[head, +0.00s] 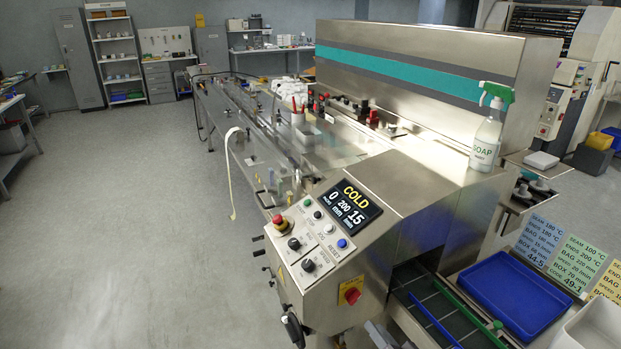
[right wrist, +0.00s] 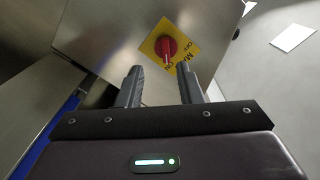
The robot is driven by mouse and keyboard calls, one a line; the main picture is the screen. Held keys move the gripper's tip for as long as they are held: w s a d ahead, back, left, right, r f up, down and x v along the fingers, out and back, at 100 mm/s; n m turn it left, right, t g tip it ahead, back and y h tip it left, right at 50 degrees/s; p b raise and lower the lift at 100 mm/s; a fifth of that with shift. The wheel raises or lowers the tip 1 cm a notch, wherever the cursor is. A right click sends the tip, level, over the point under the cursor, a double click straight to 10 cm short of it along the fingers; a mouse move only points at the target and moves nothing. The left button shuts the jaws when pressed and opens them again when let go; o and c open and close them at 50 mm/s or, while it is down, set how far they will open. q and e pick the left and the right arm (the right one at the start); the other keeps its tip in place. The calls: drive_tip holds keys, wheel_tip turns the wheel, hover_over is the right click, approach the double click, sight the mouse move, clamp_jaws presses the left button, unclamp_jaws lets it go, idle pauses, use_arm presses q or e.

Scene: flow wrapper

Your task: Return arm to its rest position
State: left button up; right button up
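My right gripper (right wrist: 159,68) shows in the right wrist view with its two grey fingers apart and nothing between them. Its fingertips point toward the red rotary main switch (right wrist: 166,45) on a yellow plate. The switch lies just beyond the tips, and I see no finger closed on it. The same switch (head: 353,296) shows in the head view, low on the front of the steel control box. I cannot clearly make out my right gripper in the head view. My left gripper is in neither view.
The control panel's display (head: 348,205) reads COLD, 0, 200 and 15. A red emergency stop (head: 280,223) sits to its left. A blue tray (head: 517,296) and setting cards (head: 540,240) are at the right. A spray bottle (head: 487,138) stands on the machine. The floor at left is clear.

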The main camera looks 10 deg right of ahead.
drive_tip(key=s+f+n+g+h+b, duration=0.15)
drive_tip(key=s+f+g, duration=0.4)
drive_tip(key=f, duration=1.05)
drive_tip(key=s+f+n+g+h, duration=0.1)
drive_tip(key=s+f+g+h, duration=0.1)
drive_tip(key=s+f, duration=1)
drive_tip(key=s+d+f+n+g+h, duration=0.1)
drive_tip(key=s+f+g, duration=0.3)
drive_tip(key=s+f, duration=0.5)
drive_tip(key=s+d+f+n+g+h+b, duration=0.1)
drive_tip(key=s+f+n+g, duration=0.3)
drive_tip(key=s+f, duration=0.5)
drive_tip(key=s, duration=0.6)
drive_tip(key=shift+s+d+f, duration=0.2)
drive_tip(key=shift+d+f, duration=0.05)
drive_tip(key=shift+f, duration=0.1)
drive_tip(key=shift+w+a+h, duration=0.1)
drive_tip(key=shift+h, duration=0.15)
